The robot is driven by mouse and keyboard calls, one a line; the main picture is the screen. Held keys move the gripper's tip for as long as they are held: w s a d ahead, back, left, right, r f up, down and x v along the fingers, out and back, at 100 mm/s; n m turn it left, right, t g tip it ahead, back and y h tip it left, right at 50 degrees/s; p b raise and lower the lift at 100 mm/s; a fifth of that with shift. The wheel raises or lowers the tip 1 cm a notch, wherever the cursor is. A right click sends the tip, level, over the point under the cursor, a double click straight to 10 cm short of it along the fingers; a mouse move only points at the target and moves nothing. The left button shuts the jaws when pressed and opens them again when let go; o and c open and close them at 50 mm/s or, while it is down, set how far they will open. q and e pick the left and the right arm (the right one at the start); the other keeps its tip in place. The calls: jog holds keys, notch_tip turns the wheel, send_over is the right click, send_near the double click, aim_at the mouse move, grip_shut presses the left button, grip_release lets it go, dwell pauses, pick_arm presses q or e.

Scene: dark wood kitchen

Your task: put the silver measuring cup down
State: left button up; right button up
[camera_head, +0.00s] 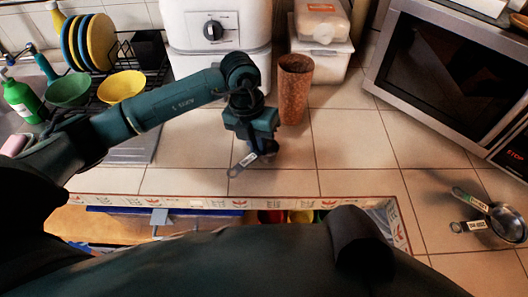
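My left gripper (258,152) points down over the tiled counter, in the middle of the camera_head view and near the counter's front edge. The silver measuring cup (237,169) shows as a short grey handle with a hole at its end and a pale label. The handle sticks out from the fingers toward the lower left, and the gripper appears shut on it. The cup's bowl is hidden behind the gripper. I cannot tell whether the cup touches the tiles. My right gripper is not in view.
A brown tumbler (295,90) stands just behind the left gripper. A microwave (440,65) and more measuring cups (509,223) are at the right. A dish rack with plates and bowls (122,87) is at the left. An open drawer (150,224) lies below the counter edge. Tiles right of the gripper are clear.

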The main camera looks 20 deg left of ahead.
pick_arm(q)
grip_shut()
jog(key=shift+r, duration=0.1)
notch_tip(320, 180, up, 10)
jog(key=shift+f+b, duration=0.1)
jog(key=shift+b, duration=0.55)
jog(key=s+a+f+m+y, duration=0.1)
jog(key=s+a+m, duration=0.1)
jog(key=m, duration=1.5)
jog(key=s+a+f+m+y, duration=0.1)
jog(key=s+a+m+y, duration=0.1)
jog(key=m, duration=1.5)
jog(key=shift+s+a+f+m+y, duration=0.3)
jog(key=shift+s+a+m, duration=0.1)
jog(key=shift+s+a, duration=0.35)
